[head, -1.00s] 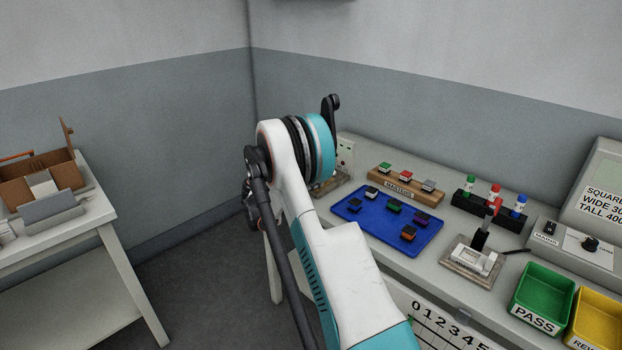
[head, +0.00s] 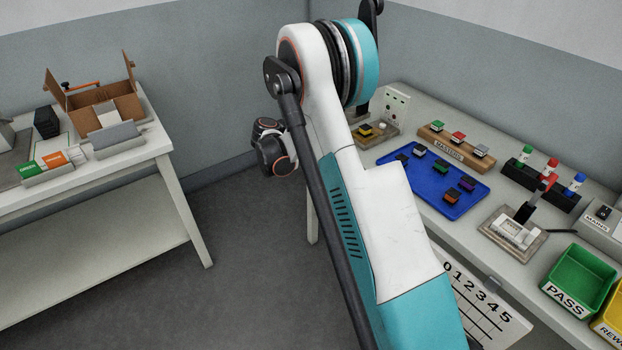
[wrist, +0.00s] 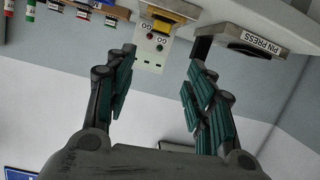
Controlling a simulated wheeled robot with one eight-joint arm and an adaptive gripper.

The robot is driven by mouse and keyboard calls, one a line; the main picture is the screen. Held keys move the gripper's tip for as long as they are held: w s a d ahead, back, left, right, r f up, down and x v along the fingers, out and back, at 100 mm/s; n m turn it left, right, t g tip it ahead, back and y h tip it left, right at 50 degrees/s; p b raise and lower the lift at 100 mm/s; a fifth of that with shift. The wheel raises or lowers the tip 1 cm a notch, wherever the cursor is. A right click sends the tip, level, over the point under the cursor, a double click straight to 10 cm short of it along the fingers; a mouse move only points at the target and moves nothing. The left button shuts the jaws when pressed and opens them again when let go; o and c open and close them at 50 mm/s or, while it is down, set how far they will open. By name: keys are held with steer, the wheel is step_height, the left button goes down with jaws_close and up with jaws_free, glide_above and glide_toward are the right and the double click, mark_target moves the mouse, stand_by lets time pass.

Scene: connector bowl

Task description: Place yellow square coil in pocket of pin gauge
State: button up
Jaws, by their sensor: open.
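The pin gauge, a pale upright panel (head: 396,106) with small holes on a tan base, stands at the back of the right-hand bench in the head view. A small yellow block (head: 365,130), apparently the yellow square coil, sits on its base; I cannot tell whether it is in a pocket. In the wrist view the gauge panel (wrist: 150,50) with GO labels lies beyond my fingers, and yellow parts (wrist: 157,23) show beside it. My gripper (wrist: 160,78) is open with nothing between its fingers, apart from the gauge. The arm hides its fingers in the head view.
A blue tray (head: 397,163) with several small coloured parts, a MASTERS block (head: 436,138), a marker rack (head: 520,180), a lever fixture (head: 502,228) and a green PASS bin (head: 577,278) fill the bench. PIN PRESS (wrist: 236,38) stands beside the gauge.

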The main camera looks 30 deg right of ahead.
steer(key=s+a+r+n+t+y, duration=0.3)
steer(key=s+a+r+n+y, duration=0.55)
steer(key=s+a+r, duration=0.55)
steer(key=s+a+f+n+t+y, duration=0.2)
steer(key=s+a+n+y, duration=0.4)
steer(key=s+a, duration=1)
steer(key=s+f+n, duration=0.1)
steer(key=s, duration=0.2)
steer(key=shift+s+a+t, duration=0.3)
steer(key=shift+s+a, duration=0.1)
steer(key=shift+d, duration=0.1)
